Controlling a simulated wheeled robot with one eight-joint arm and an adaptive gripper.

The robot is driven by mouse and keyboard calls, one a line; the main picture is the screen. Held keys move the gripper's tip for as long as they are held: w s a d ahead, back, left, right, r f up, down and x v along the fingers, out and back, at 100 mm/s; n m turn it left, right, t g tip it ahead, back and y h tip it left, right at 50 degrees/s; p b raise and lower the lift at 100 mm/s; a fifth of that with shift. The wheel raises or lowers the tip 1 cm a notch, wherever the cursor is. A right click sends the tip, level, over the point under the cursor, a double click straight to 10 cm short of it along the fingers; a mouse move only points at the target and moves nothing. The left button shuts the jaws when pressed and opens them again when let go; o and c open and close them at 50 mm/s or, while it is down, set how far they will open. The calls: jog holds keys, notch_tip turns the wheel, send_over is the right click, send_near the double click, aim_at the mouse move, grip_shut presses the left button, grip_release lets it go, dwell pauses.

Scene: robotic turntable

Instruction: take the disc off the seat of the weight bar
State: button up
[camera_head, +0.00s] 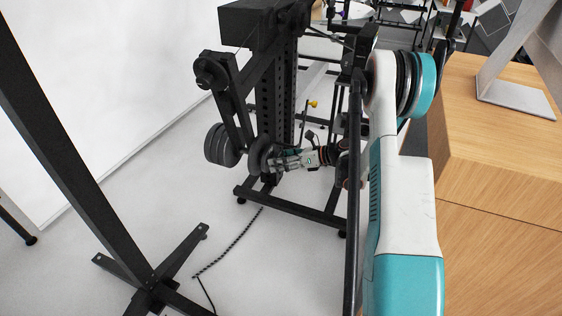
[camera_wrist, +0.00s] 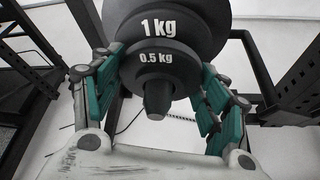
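In the wrist view a small dark disc marked 0.5 kg (camera_wrist: 168,72) sits on the bar in front of a larger disc marked 1 kg (camera_wrist: 185,27). The blunt end of the weight bar (camera_wrist: 157,98) sticks out toward me through the small disc. My gripper (camera_wrist: 160,75) has one finger on each side of the small disc, the tips close to its rim. I cannot tell whether they press on it. In the head view my gripper (camera_head: 277,163) is low by the frame, beside dark discs (camera_head: 258,156); the markings do not show there.
Another stack of dark discs (camera_head: 221,145) hangs to the left of my gripper. The black rack upright (camera_head: 276,95) and base bar (camera_head: 300,211) stand close around. A wooden cabinet (camera_head: 500,170) is at the right. White floor is open at the front left, with a cord (camera_head: 232,243) lying on it.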

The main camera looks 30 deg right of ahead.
jog(key=c, duration=0.4)
jog(key=shift+o, duration=0.2)
jog(key=s+d+b, duration=0.1)
jog(key=s+d, duration=0.4)
jog(key=s, duration=0.2)
jog(key=shift+d, duration=0.25)
dwell(1.2)
jog(key=shift+s+d, duration=0.1)
jog(key=shift+s, duration=0.05)
dwell(0.4)
jog(key=shift+s+d, duration=0.75)
jog(key=shift+s, duration=0.2)
jog(key=shift+s+d, duration=0.7)
jog(key=shift+s, duration=0.2)
